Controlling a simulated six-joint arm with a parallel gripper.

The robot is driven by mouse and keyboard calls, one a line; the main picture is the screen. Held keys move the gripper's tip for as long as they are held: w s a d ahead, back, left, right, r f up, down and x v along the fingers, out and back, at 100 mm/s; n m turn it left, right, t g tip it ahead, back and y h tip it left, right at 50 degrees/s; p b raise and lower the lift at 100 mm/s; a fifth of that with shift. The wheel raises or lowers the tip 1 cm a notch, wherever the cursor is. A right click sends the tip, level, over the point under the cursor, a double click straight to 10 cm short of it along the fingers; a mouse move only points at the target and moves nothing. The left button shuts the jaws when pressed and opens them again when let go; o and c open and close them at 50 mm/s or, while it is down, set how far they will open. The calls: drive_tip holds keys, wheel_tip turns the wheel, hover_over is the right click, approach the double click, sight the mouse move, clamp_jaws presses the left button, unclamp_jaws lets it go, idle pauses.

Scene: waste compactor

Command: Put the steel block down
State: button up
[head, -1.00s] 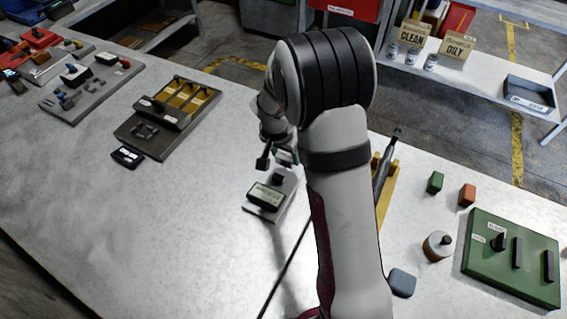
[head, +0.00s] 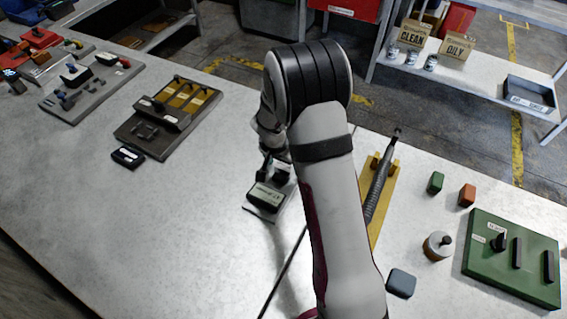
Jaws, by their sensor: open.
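My gripper (head: 273,169) is open, low over the back of a small grey scale-like device (head: 267,196) with a pale display. My arm hides part of the gripper and the device's right side. I cannot tell whether the fingers touch the dark part there. No steel block shows clearly between the fingers. A small grey-blue block (head: 401,283) lies on the table at the lower right, apart from the gripper; I cannot tell whether it is steel.
A dark fixture board (head: 150,136) and a black box (head: 128,156) are left of the gripper. Right of my arm are a yellow stand (head: 378,215) with a grey tool, a round brown-and-white item (head: 437,246) and a green panel (head: 510,270). The left front table is clear.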

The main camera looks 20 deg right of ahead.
drive_tip(key=v, duration=1.2)
drive_tip(key=s+a+r+n+y, duration=0.1)
drive_tip(key=s+a+r, duration=0.1)
drive_tip(key=s, duration=0.7)
drive_tip(key=s+a+r+n+g+y, duration=0.1)
drive_tip(key=s+a+r, duration=0.1)
drive_tip(key=s, duration=0.7)
drive_tip(key=s+a+r+n+g+y, duration=0.1)
drive_tip(key=s+a+r+y, duration=0.1)
drive_tip(key=s, duration=0.8)
drive_tip(key=shift+r, duration=0.8)
